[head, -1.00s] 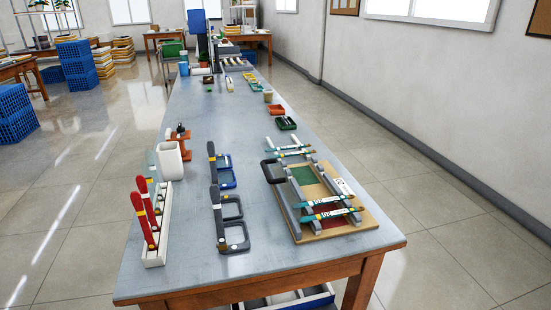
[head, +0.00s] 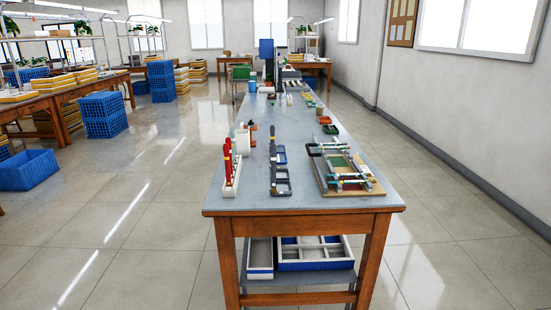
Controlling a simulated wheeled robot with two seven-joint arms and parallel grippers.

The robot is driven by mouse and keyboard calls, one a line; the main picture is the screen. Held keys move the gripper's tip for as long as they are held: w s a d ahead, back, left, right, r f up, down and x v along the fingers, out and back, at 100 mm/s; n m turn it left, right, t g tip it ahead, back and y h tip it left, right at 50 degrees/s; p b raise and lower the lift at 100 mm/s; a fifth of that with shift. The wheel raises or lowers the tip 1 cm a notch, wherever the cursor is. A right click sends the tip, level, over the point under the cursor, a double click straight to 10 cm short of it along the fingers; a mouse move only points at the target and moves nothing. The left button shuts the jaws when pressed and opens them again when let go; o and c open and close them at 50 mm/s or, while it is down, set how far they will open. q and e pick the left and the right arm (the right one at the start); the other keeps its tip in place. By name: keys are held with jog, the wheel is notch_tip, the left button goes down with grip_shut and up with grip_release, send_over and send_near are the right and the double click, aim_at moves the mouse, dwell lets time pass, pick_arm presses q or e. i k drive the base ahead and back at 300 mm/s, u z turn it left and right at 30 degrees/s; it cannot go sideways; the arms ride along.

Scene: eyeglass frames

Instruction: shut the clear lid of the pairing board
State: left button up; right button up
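The pairing board (head: 375,186) lies on the right front part of a long grey bench. It has a wooden base, a green panel (head: 338,160), grey rails and a reddish area nearer the front. Teal and white temple pieces (head: 350,181) lie across the rails near its front, and others lie across its far end. A dark loop-shaped part (head: 314,150) stands at its far left corner. I cannot make out the clear lid or its position at this distance. Neither of my grippers is in view.
On the bench (head: 305,203), left of the board, are dark frame-shaped fixtures (head: 281,188) and a white rack (head: 231,188) with red-handled tools. A blue divided tray (head: 315,265) sits on the lower shelf.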

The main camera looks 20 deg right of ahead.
aim_at(313, 155)
jog(key=u, duration=0.5)
jog(key=i, duration=0.95)
jog(key=z, duration=0.25)
jog(key=i, duration=0.9)
jog(key=z, duration=0.9)
jog(key=i, duration=0.3)
jog(key=z, duration=0.15)
